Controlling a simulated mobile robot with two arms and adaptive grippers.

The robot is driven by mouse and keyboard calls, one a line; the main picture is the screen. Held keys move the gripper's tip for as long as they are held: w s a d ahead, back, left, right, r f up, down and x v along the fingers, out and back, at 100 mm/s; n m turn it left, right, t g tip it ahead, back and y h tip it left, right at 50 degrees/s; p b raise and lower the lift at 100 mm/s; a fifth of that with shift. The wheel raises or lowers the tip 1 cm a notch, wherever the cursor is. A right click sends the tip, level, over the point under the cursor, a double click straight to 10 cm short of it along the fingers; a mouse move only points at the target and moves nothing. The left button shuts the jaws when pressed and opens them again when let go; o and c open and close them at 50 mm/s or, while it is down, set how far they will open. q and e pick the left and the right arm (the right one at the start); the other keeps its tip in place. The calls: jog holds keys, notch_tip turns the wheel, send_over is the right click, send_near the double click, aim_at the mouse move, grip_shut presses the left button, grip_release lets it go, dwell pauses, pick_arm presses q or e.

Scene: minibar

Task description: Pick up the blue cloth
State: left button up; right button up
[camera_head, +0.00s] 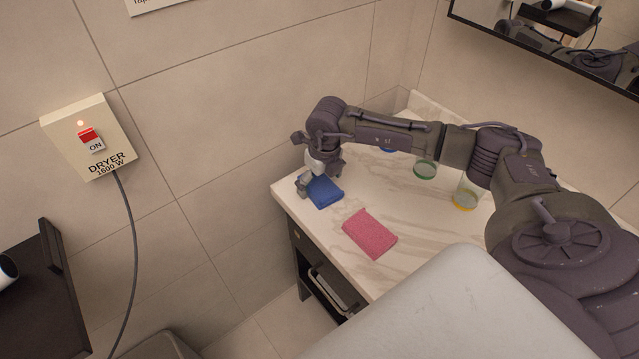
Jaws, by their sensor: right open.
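The blue cloth (324,193) lies folded flat on the left end of the marble counter (403,242). My right gripper (307,187) is over the cloth's left edge, pointing down. Its fingers are open and partly cover the cloth's upper left part. I cannot tell whether a fingertip touches the cloth. My left gripper is not in the view.
A pink cloth (369,234) lies just in front of the blue one. A green-based glass (425,170) and a yellow-based glass (465,193) stand farther right, near my arm. A wall dryer box (90,137) and dark shelf (45,292) are at left.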

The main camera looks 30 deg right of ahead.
aim_at(318, 182)
jog(key=shift+f, duration=0.1)
jog(key=shift+c, duration=0.3)
jog(key=c, duration=1.1)
jog(key=shift+o, duration=0.2)
jog(key=shift+r, duration=0.55)
notch_tip(318, 182, up, 2)
jog(key=shift+w+r+b, duration=0.1)
jog(key=shift+r+b, duration=0.1)
jog(key=shift+b, duration=0.55)
jog(key=s+d+r+b, duration=0.3)
jog(key=s+r, duration=0.4)
jog(key=s, duration=0.4)
jog(key=shift+s+d+r, duration=0.2)
jog(key=shift+r, duration=0.1)
